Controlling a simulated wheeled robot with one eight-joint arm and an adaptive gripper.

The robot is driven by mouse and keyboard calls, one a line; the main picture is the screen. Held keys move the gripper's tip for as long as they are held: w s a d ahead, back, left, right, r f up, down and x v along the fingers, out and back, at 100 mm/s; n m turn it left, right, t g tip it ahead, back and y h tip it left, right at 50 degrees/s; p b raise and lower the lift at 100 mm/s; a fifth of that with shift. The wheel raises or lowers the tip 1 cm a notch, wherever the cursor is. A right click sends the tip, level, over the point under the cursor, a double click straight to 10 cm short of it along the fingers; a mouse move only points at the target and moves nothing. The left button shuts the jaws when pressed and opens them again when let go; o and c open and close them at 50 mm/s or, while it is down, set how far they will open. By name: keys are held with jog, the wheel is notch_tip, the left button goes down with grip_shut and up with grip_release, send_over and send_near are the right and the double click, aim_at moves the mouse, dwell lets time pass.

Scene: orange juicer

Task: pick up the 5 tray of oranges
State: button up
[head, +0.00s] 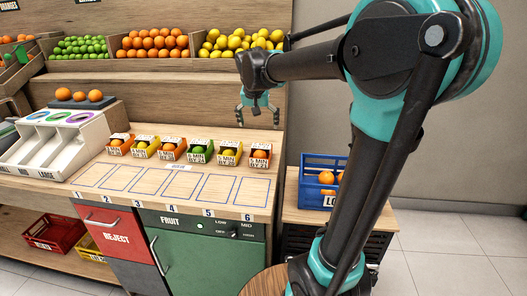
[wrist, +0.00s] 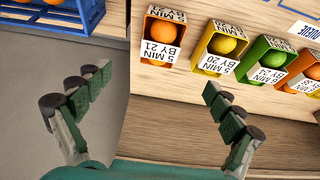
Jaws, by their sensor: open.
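A row of small fruit trays stands along the back of the counter. The rightmost tray in the head view is orange, holds an orange (head: 260,155), and has a label; the wrist view shows this orange tray (wrist: 163,36) with a label that reads "5 MIN BY 21". Other orange trays holding oranges stand at the third place (head: 172,147) and the far left (head: 118,146). My gripper (head: 258,119) is open and empty, above and behind the rightmost tray. In the wrist view my gripper (wrist: 156,82) has its fingers spread wide, with the orange tray beyond them.
A yellow tray (wrist: 222,47) and a green tray (wrist: 267,58) stand close beside the orange one. A blue crate (head: 317,196) with oranges is right of the counter. Fruit bins (head: 150,56) line the shelf behind. Outlined counter slots (head: 175,185) in front are empty.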

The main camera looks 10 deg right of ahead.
aim_at(261, 147)
jog(key=x, duration=1.1)
jog(key=shift+w+f, duration=0.1)
jog(key=shift+f, duration=0.05)
jog(key=x, duration=0.4)
jog(key=shift+w, duration=0.15)
jog(key=shift+w+d+f, duration=0.1)
jog(key=shift+w+f, duration=0.05)
jog(key=shift+f, duration=0.25)
jog(key=shift+f, duration=0.25)
jog(key=c, duration=1.4)
